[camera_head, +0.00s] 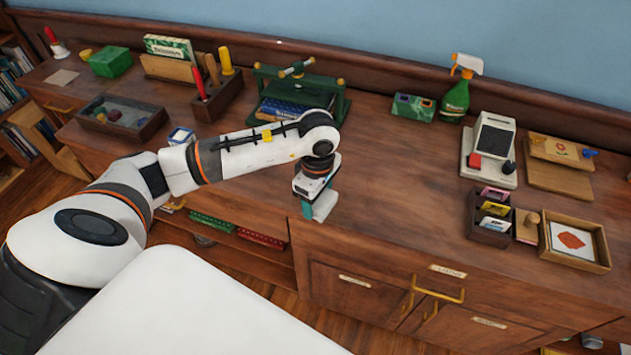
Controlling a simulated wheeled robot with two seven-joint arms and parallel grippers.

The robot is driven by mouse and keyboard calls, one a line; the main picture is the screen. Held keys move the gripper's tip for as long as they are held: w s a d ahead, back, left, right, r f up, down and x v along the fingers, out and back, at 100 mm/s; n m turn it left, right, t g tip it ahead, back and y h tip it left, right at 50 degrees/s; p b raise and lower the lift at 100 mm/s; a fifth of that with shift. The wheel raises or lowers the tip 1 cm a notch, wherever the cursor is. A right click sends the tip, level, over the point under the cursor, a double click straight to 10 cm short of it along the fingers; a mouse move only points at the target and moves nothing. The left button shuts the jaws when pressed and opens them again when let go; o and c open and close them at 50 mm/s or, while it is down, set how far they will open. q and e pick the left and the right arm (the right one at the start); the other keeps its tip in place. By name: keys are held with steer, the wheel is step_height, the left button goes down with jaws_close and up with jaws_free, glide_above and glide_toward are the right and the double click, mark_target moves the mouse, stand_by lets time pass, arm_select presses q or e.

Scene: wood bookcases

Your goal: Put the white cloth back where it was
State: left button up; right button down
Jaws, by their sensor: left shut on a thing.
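My left gripper (314,208) points down over the front edge of the wooden counter, near the middle of the view. It is shut on a small pale thing, which looks like the white cloth (325,205). Only a folded bit of the cloth shows beside the teal finger; the rest is hidden by the gripper. Whether the cloth touches the counter (400,190) is hard to tell. My right gripper is not in view.
A green press (340,105) stands behind my left arm. A spray bottle (457,95), a white device (490,145), a dark card box (488,222) and a wooden tray (603,250) stand to the right. The counter between gripper and card box is clear.

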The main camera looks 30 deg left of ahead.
arm_select(q)
steer(key=w+a+r+n+b, duration=0.1)
steer(key=w+a+n+b, duration=0.2)
steer(key=n, duration=0.7)
steer(key=w+a+r+n+b, duration=0.15)
steer(key=w+a+n, duration=0.25)
steer(key=n, duration=0.6)
steer(key=f+p, duration=0.1)
steer(key=f, duration=0.8)
steer(key=shift+w+f, duration=0.2)
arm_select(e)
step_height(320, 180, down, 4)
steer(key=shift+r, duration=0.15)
arm_select(q)
steer(key=shift+f, duration=0.2)
steer(key=o, duration=0.9)
steer(key=shift+r, duration=0.1)
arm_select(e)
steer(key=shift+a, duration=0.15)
